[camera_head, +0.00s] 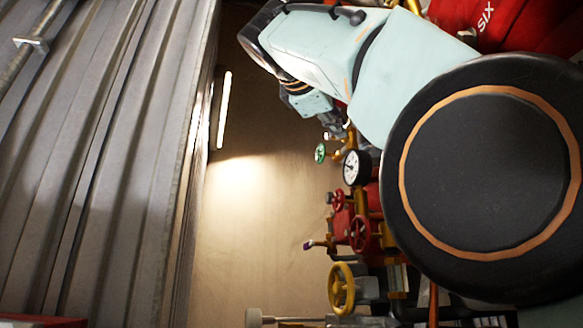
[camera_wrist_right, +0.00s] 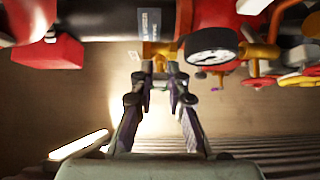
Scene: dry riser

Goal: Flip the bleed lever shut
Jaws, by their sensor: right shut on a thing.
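My right gripper (camera_wrist_right: 160,72) shows from behind in the right wrist view, with its two fingers reaching up to the pipework. Its tips are shut on a small brass piece (camera_wrist_right: 160,49) under a dark labelled pipe (camera_wrist_right: 150,22). I cannot tell whether this piece is the bleed lever, as the fingers hide part of it. In the head view my right arm comes down from the top, and its gripper is mostly hidden among the fittings. A small purple-tipped lever (camera_head: 308,244) sticks out to the left, lower down. My left gripper is not in view.
A white-faced gauge (camera_head: 356,167) is close beside the gripped piece, also in the right wrist view (camera_wrist_right: 212,46). A corrugated wall (camera_head: 90,150) stands left.

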